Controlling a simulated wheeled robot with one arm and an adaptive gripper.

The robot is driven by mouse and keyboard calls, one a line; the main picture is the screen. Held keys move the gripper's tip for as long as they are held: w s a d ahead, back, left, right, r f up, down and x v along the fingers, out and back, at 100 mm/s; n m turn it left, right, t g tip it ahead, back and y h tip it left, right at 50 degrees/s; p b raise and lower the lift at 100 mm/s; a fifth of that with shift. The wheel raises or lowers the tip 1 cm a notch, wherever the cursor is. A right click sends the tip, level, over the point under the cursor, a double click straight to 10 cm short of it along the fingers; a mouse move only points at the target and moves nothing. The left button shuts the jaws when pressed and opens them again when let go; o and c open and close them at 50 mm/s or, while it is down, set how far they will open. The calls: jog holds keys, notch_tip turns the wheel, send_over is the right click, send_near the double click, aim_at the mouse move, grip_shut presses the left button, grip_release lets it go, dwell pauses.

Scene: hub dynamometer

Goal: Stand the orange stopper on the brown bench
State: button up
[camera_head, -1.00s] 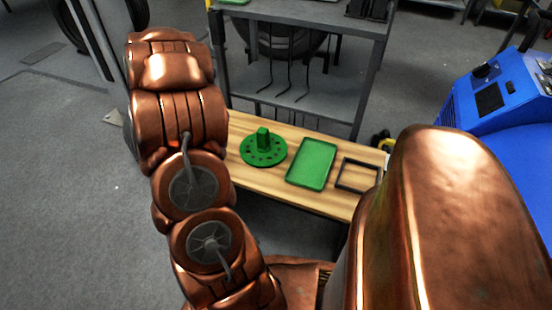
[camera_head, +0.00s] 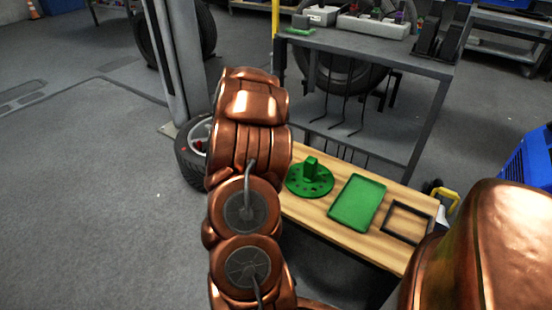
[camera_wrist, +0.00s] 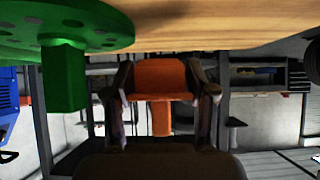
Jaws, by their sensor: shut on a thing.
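My gripper (camera_wrist: 160,85) is shut on the orange stopper (camera_wrist: 160,75), its fingers on either side of the stopper's wide part. A narrower orange stem (camera_wrist: 160,118) points down in the wrist view, which looks upside down. The brown bench (camera_head: 372,243) is right of my arm in the head view. Its wooden top also shows along the upper edge of the wrist view (camera_wrist: 200,22). The stopper appears close to the bench top, but I cannot tell whether they touch. My gripper and the stopper are hidden behind my arm in the head view.
On the bench stand a green holed disc with a block (camera_head: 310,180), a green tray (camera_head: 357,203) and a dark square frame (camera_head: 385,223). The disc is close beside my gripper (camera_wrist: 62,75). A grey shelf unit (camera_head: 410,62) stands behind. A wheel (camera_head: 192,155) is left.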

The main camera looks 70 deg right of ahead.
jog(key=w+d, duration=0.1)
jog(key=d, duration=0.1)
jog(key=w+d, duration=0.1)
jog(key=d, duration=0.1)
jog(key=w+d+f, duration=0.1)
jog(key=shift+w+d+b, duration=0.1)
jog(key=shift+d+b, duration=0.25)
jog(key=shift+d, duration=0.05)
notch_tip(320, 180, down, 3)
jog(key=b, duration=0.2)
jog(key=shift+f+b, duration=0.2)
jog(key=shift+b, duration=0.1)
jog(key=shift+r, duration=0.1)
jog(key=shift+f, duration=0.5)
